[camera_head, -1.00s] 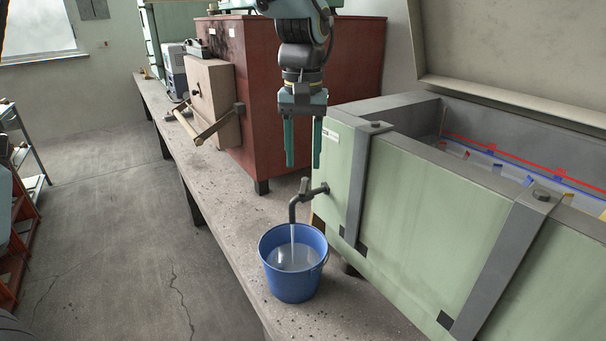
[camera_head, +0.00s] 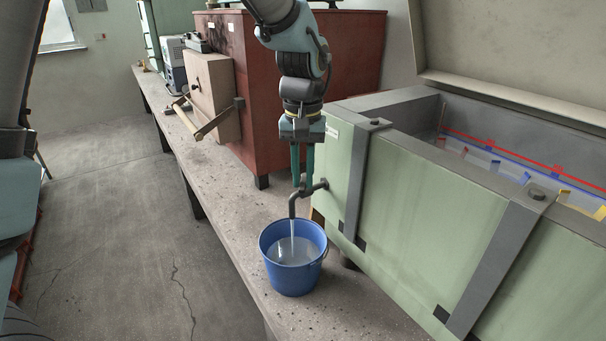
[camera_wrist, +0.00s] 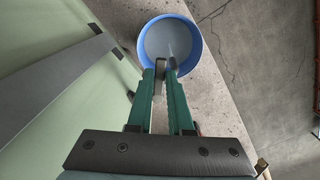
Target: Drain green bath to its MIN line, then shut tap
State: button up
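The green bath (camera_head: 420,215) stands at right with its lid raised. A red line (camera_head: 490,143) and a lower blue line (camera_head: 525,169) run along its inner far wall; their labels and the exact water level are too small to read. The tap (camera_head: 293,204) sticks out of its left end, and water runs from it into the blue bucket (camera_head: 291,283), which is partly filled. My gripper (camera_head: 303,184) points down with its fingertips close together at the tap's handle, which they largely hide. In the wrist view my gripper (camera_wrist: 160,72) shows fingers nearly closed around the handle, above the bucket (camera_wrist: 142,45).
A dark red cabinet (camera_head: 350,60) with a pale box-like door (camera_head: 212,95) and wooden bar stands behind my gripper. The bench (camera_head: 235,225) is clear left of the bucket. A grey strap (camera_head: 359,180) runs down the bath's side near the tap.

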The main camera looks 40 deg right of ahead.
grip_shut()
dwell(0.3)
jog(key=shift+s+d+n+p, duration=0.15)
jog(key=shift+d+n, duration=0.25)
jog(key=shift+n, duration=0.95)
jog(key=shift+s+d+n+p, duration=0.1)
jog(key=shift+s+d+n, duration=0.2)
jog(key=shift+n, duration=1.1)
jog(key=shift+s+d+n+p, duration=0.15)
jog(key=shift+d+n, duration=0.3)
jog(key=shift+n, duration=0.9)
jog(key=shift+w, duration=0.1)
jog(key=o, duration=0.5)
grip_release()
